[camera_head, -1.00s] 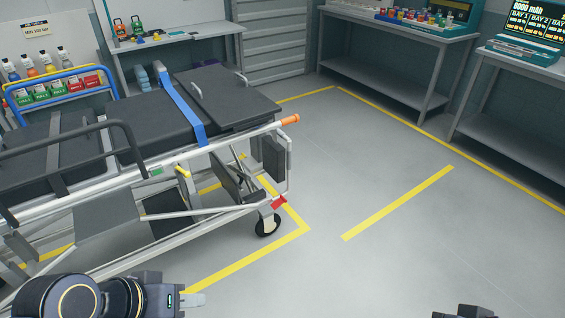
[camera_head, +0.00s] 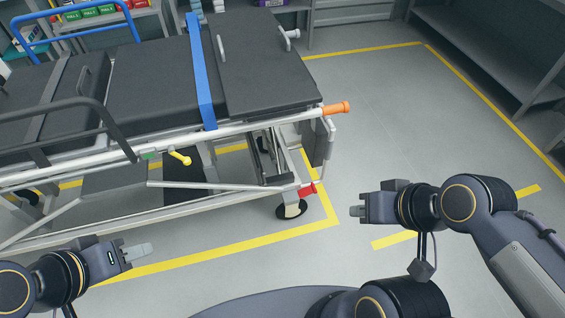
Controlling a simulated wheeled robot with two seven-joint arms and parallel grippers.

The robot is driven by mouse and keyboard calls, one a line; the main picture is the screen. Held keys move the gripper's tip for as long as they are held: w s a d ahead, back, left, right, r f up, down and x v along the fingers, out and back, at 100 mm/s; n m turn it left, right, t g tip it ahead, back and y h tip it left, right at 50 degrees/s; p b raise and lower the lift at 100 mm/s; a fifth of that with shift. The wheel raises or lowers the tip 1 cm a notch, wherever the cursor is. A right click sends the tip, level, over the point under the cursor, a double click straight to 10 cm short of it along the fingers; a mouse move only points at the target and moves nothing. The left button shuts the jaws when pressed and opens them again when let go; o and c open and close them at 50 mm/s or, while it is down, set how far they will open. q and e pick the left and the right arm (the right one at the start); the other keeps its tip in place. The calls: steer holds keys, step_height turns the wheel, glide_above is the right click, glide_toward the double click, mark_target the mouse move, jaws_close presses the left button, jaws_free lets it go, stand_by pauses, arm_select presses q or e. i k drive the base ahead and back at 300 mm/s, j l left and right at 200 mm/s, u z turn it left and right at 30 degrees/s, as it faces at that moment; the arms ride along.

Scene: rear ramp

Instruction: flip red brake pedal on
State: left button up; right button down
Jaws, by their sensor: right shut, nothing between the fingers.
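The red brake pedal (camera_head: 307,189) is at the lower right end of the stretcher (camera_head: 270,85), just above the caster wheel (camera_head: 291,209). My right gripper (camera_head: 356,211) is to the right of the pedal and a little lower in the picture, pointing left at it. Its fingers are shut and empty, apart from the pedal. My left gripper (camera_head: 142,251) is at the lower left, in front of the stretcher's side, well away from the pedal. Its fingers look close together, but whether they are shut is unclear.
An orange handle (camera_head: 336,108) juts from the stretcher's right end above the pedal. A yellow lever (camera_head: 180,158) is on the near side rail. Yellow lines (camera_head: 240,248) mark the floor. Open floor lies right of the stretcher, up to a workbench (camera_head: 480,60).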

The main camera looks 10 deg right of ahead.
mark_target(305, 192)
steer(key=i+l+u, duration=0.4)
steer(key=l, duration=0.3)
steer(key=i+l+u, duration=0.2)
steer(key=l, duration=0.15)
